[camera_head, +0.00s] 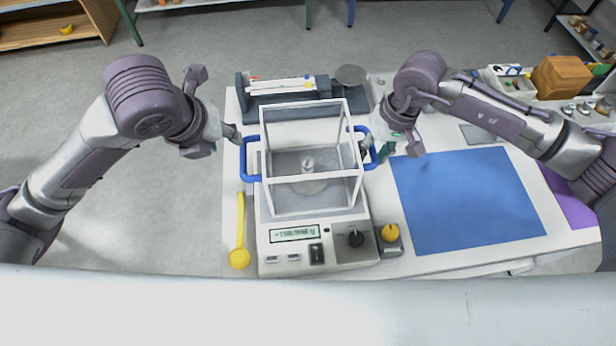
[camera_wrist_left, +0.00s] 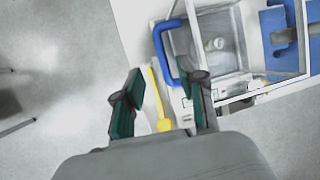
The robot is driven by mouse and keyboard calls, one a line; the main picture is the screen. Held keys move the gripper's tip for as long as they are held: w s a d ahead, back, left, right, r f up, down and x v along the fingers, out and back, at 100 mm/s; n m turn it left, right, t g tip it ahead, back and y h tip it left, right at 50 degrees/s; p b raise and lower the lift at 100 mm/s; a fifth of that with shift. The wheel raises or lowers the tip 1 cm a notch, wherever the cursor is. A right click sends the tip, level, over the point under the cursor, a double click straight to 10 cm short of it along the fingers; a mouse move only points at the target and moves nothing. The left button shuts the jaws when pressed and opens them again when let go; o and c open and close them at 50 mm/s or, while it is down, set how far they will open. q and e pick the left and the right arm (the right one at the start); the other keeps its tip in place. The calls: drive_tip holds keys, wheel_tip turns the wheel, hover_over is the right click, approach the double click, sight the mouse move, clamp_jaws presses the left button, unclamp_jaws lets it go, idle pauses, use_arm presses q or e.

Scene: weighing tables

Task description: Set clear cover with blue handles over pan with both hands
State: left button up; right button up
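The clear cover (camera_head: 316,178) is a box with white edges. It stands around the metal pan area of the balance (camera_head: 345,254), where a small metal weight (camera_head: 308,164) shows through it. I cannot tell whether its lower edge rests on the balance. The left blue handle (camera_head: 243,162) also shows in the left wrist view (camera_wrist_left: 158,45). The right blue handle (camera_head: 372,158) is on the cover's other side. My left gripper (camera_head: 231,134) is open beside the left handle, its fingers (camera_wrist_left: 165,88) apart and empty. My right gripper (camera_head: 384,143) is at the right handle; its grip is unclear.
A yellow spoon-like tool (camera_head: 240,240) lies left of the balance. A yellow knob on a grey block (camera_head: 390,235) stands to its right. A blue mat (camera_head: 465,200) lies clear further right. A dark rack (camera_head: 285,98) stands behind the cover.

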drive_tip(key=shift+r, duration=0.2)
wheel_tip(320, 180, up, 11)
drive_tip(key=d, duration=0.2)
drive_tip(key=shift+w+d+r, duration=0.15)
drive_tip(key=shift+r, duration=0.05)
drive_tip(key=shift+f, duration=0.1)
idle(0.3)
